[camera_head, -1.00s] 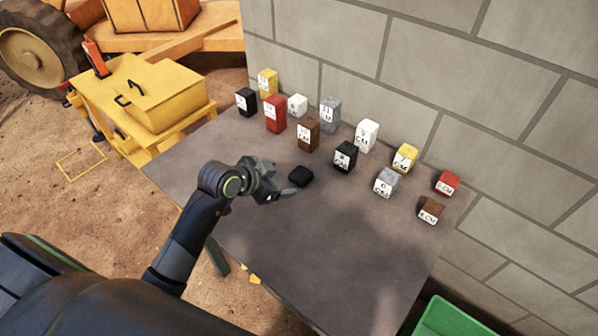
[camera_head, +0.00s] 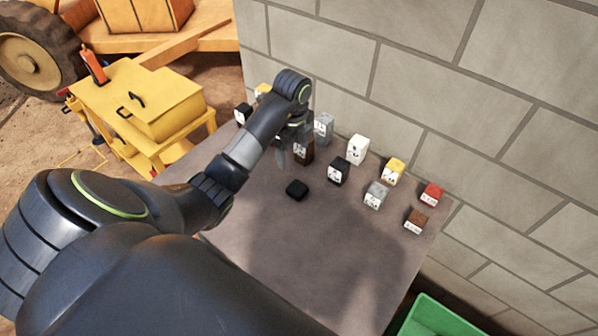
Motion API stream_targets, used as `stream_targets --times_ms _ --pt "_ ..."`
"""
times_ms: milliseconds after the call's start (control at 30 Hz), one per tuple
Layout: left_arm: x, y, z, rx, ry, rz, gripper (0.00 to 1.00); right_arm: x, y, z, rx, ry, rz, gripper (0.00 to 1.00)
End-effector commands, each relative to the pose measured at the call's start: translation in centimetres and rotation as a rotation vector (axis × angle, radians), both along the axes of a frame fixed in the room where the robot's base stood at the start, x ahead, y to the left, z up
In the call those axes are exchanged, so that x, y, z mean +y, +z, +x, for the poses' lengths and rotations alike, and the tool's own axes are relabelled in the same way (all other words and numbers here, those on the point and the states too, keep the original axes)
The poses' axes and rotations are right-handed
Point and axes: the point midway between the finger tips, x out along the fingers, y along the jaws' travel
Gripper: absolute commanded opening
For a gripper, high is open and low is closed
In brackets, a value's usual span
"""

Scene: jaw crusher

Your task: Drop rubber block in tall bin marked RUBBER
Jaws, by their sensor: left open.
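A small black block (camera_head: 297,190), which looks like the rubber block, lies alone on the dark table in front of the row of labelled blocks. My left gripper (camera_head: 292,155) is open, behind the black block in the picture, and points down at the row near a brown labelled block (camera_head: 308,156). I cannot tell whether it touches that block. The gripper hides part of the row. No bin marked RUBBER can be read in this view. My right gripper is not in view.
Labelled blocks stand along the back of the table (camera_head: 300,240), among them a black one (camera_head: 339,171), a white one (camera_head: 358,149) and a red one (camera_head: 431,194). A block wall (camera_head: 420,90) rises behind. A green container (camera_head: 440,318) is at lower right. The table's front is clear.

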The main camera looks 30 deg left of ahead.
Motion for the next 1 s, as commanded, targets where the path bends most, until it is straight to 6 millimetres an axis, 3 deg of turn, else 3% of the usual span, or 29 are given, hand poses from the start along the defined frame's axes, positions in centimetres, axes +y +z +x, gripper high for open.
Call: stream_targets --times_ms 33,700,1000 --pt "0.0 -1.2 0.0 0.0 0.0 0.0 0.75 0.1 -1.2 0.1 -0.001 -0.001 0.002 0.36" --pt "-0.1 -8.8 0.0 -0.002 0.001 -0.001 0.75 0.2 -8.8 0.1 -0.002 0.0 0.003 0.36" --pt "-0.1 -10.7 0.1 -0.002 0.001 -0.001 0.75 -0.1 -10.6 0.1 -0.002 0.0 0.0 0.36"
